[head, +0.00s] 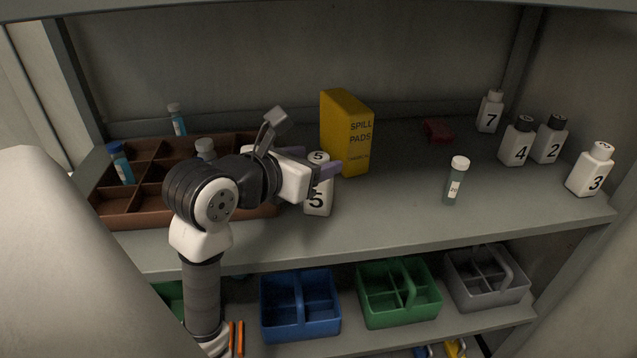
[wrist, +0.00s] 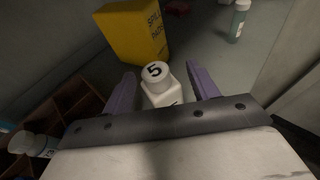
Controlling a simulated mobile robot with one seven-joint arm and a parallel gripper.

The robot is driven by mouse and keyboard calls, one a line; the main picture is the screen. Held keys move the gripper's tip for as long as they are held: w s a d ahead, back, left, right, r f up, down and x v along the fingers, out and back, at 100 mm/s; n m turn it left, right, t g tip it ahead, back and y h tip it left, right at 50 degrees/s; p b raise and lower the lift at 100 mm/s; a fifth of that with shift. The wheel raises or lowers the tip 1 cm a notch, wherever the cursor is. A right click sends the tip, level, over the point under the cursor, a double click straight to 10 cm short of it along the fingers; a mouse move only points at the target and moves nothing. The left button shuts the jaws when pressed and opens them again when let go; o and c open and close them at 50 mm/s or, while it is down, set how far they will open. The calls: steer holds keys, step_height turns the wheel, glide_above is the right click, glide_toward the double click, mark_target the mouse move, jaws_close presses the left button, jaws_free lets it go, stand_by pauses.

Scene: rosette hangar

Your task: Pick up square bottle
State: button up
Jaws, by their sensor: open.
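A white square bottle marked 5 (head: 318,197) stands upright on the shelf, just in front of the yellow box. My gripper (head: 322,168) is at its upper part and hides some of it in the head view. In the wrist view the bottle (wrist: 161,88) shows its white cap with a 5, between the two purple fingers of my gripper (wrist: 162,92). The fingers are open, one on each side, with a gap visible at the right finger. More white square bottles, marked 7 (head: 490,112), 4 (head: 518,145), 2 (head: 550,142) and 3 (head: 590,172), stand at the right.
A yellow spill pads box (head: 346,135) stands close behind bottle 5. A brown divided tray (head: 108,208) with vials is at the left. A capped vial (head: 454,184) stands alone at the right, and a red object (head: 437,130) lies behind. Caddies sit on the lower shelf.

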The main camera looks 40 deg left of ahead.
mark_target(324, 157)
steer(key=x, duration=0.1)
steer(key=p+x, duration=0.1)
steer(key=x, duration=0.1)
steer(key=p+x, duration=0.1)
steer(key=x, duration=0.1)
steer(key=shift+a+f, duration=0.25)
steer(key=shift+a, duration=0.1)
jaws_close()
